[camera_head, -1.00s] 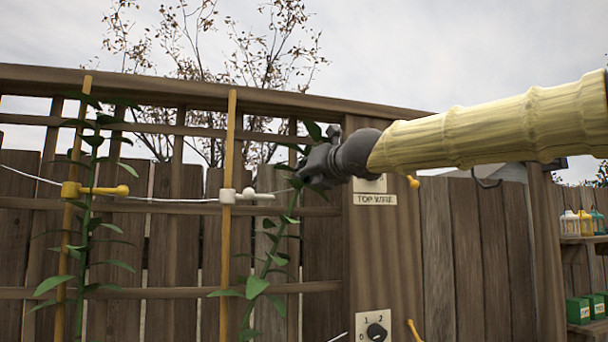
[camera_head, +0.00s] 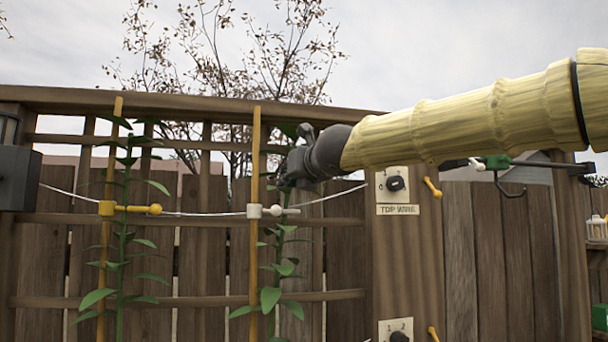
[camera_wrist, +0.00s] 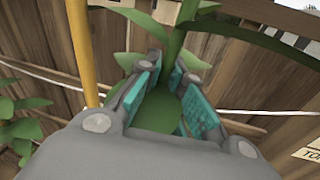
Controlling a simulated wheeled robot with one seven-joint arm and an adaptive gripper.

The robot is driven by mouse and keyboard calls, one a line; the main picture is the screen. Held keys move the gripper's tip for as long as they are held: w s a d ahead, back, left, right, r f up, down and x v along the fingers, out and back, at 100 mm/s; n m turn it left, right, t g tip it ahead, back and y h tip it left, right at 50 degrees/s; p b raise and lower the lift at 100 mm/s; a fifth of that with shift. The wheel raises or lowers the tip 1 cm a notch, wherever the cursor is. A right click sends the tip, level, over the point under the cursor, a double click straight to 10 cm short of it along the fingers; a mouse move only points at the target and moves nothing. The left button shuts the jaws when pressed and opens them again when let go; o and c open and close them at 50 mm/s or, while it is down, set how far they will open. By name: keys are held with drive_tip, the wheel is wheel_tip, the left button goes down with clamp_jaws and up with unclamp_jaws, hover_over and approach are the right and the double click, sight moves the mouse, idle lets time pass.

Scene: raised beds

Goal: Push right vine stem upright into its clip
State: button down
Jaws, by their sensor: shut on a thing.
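The right vine (camera_head: 270,298) stands nearly upright close beside the right-hand yellow cane (camera_head: 257,150). Its white clip (camera_head: 254,211) is on that cane, with a white lever and knob pointing right. I cannot tell whether the stem is inside the clip. My gripper (camera_head: 284,180) is at the stem just above and right of the clip. In the wrist view, its teal-padded fingers (camera_wrist: 170,80) are shut around the green stem (camera_wrist: 176,42), among leaves. The cane (camera_wrist: 82,50) is left of the fingers there. My gripper and leaves hide part of the stem.
A left vine (camera_head: 125,250) stands by another cane with a yellow clip (camera_head: 107,208). A white wire (camera_head: 190,213) runs across the wooden trellis. A post with dials (camera_head: 396,183) and yellow levers (camera_head: 432,187) stands right of the vine, below my arm.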

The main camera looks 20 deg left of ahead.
drive_tip(key=c, duration=1.5)
unclamp_jaws()
drive_tip(key=shift+a, duration=0.1)
drive_tip(key=v, duration=1.2)
